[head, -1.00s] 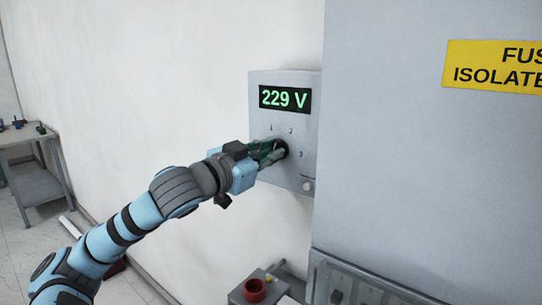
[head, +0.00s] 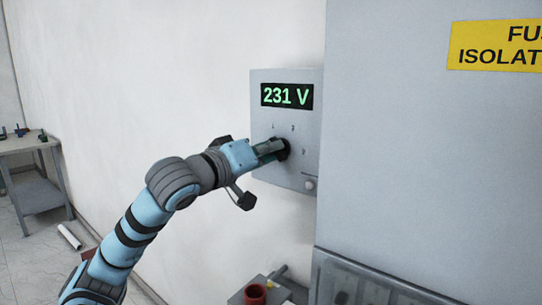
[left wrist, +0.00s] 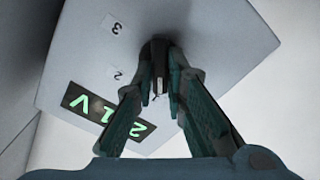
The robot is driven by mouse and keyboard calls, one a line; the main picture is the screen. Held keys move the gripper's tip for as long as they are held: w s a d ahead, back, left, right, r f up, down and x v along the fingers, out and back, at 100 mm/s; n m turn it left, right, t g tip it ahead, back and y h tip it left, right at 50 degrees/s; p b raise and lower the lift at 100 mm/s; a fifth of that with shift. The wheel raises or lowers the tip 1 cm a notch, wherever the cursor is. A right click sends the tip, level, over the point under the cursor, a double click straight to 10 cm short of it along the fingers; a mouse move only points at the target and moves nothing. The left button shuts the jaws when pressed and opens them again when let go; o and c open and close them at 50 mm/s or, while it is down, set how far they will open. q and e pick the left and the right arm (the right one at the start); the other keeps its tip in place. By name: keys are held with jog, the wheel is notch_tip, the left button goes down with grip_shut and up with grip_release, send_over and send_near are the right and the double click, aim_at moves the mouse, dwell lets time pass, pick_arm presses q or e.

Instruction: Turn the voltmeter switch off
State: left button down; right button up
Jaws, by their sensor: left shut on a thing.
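The voltmeter box (head: 262,118) is a grey panel on the white wall, with a green display (head: 286,96) that reads 231 V. Below the display is a black rotary switch (head: 284,148) with small position numbers around it. My left gripper (head: 272,148) is shut on the switch knob. In the left wrist view the two fingers (left wrist: 162,92) close on either side of the dark knob (left wrist: 159,52), and the marks 2 and 3 show beside it. The fingers hide part of the knob, so its exact setting is hard to tell. My right gripper is not in view.
A large grey cabinet (head: 420,170) with a yellow sign (head: 497,45) stands close on the right. A small white knob (head: 309,184) sits low on the panel. A red round part (head: 255,293) is below, and a table (head: 32,180) stands far left.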

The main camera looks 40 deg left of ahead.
pick_arm(q)
jog(key=n+b, duration=0.1)
jog(key=n, duration=0.2)
jog(key=n+b, duration=0.1)
jog(key=n, duration=0.3)
jog(key=n+b, duration=0.1)
jog(key=n, duration=0.2)
jog(key=shift+a+f+b, duration=0.1)
jog(key=shift+f+b, duration=0.15)
jog(key=shift+b, duration=0.15)
jog(key=shift+n, duration=0.4)
jog(key=c, duration=1.6)
grip_release()
jog(key=shift+r, duration=0.1)
